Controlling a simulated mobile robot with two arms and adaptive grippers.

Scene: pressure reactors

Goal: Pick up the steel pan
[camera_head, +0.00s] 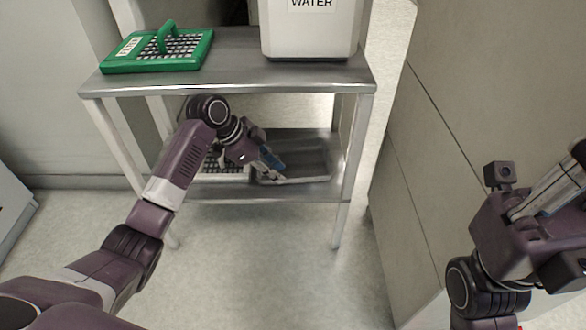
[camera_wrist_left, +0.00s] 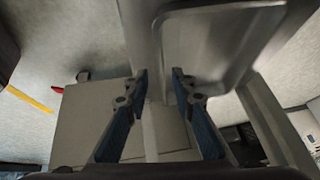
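The steel pan (camera_head: 308,158) is a shallow grey rectangular tray on the lower shelf of the metal rack, at its right half. In the left wrist view the pan (camera_wrist_left: 222,45) fills the upper right. My left gripper (camera_head: 274,168) reaches down to the pan's left front part. In the left wrist view its two blue-padded fingers (camera_wrist_left: 160,75) are apart, one over the pan's inside and one outside its rim. I cannot tell whether they touch it. My right gripper (camera_head: 556,190) is partly in view at the right edge, away from the rack; its fingertips are not clear.
The metal rack's upper shelf (camera_head: 235,75) lies above the pan and limits room from above. It bears a green rack (camera_head: 125,61) and a white WATER container (camera_head: 310,35). A cabinet wall (camera_head: 470,110) stands at the right.

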